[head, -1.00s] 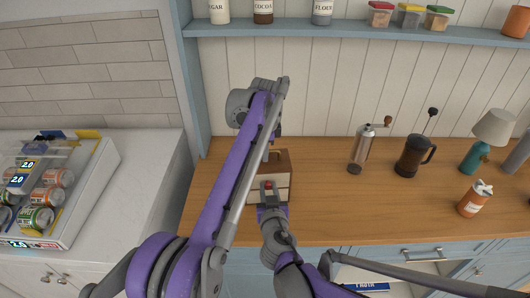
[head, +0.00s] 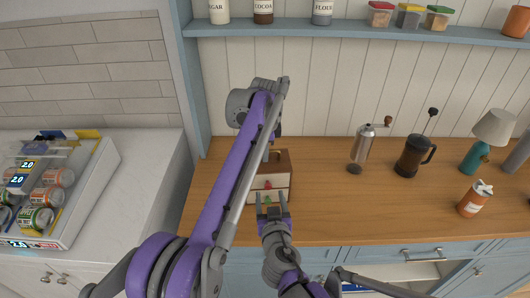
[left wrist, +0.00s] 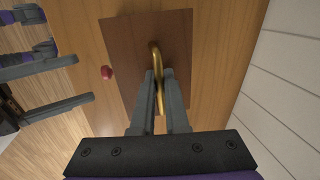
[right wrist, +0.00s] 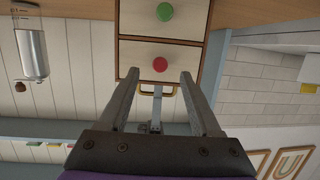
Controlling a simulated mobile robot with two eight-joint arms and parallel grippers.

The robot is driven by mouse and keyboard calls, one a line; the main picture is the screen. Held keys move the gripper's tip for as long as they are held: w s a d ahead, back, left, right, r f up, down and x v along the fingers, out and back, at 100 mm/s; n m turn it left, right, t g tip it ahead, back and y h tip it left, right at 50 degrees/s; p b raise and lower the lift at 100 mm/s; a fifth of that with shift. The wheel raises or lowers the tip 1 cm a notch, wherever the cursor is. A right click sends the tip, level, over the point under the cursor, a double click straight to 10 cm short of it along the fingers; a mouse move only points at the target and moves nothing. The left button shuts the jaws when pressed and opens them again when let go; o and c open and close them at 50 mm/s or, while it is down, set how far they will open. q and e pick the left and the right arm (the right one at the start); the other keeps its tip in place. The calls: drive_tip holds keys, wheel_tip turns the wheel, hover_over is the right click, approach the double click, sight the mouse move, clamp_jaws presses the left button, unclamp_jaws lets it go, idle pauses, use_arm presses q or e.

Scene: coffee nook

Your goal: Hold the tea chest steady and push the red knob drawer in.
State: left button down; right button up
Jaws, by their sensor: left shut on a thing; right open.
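The tea chest (head: 283,170) is a brown wooden box with pale drawer fronts, upright on the counter. The red knob (right wrist: 160,64) is on its upper drawer and the green knob (right wrist: 165,12) on the drawer below; the right wrist view is upside down. The red knob drawer front looks about flush with the green one. In the left wrist view, only the red knob (left wrist: 106,72) shows beyond the chest's top edge. My left gripper (left wrist: 158,76) is shut on the brass top handle (left wrist: 155,57). My right gripper (head: 271,197) is open and empty before the drawer fronts.
A steel grinder (head: 362,146), a dark French press (head: 411,157), an orange jar (head: 471,201) and a teal lamp (head: 474,157) stand to the right on the wooden counter (head: 330,205). A can rack (head: 75,205) is at far left.

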drive_tip(key=shift+s, duration=0.25)
use_arm(q)
drive_tip(key=c, duration=0.8)
unclamp_jaws()
drive_tip(key=shift+c, duration=0.2)
drive_tip(key=shift+f, duration=0.1)
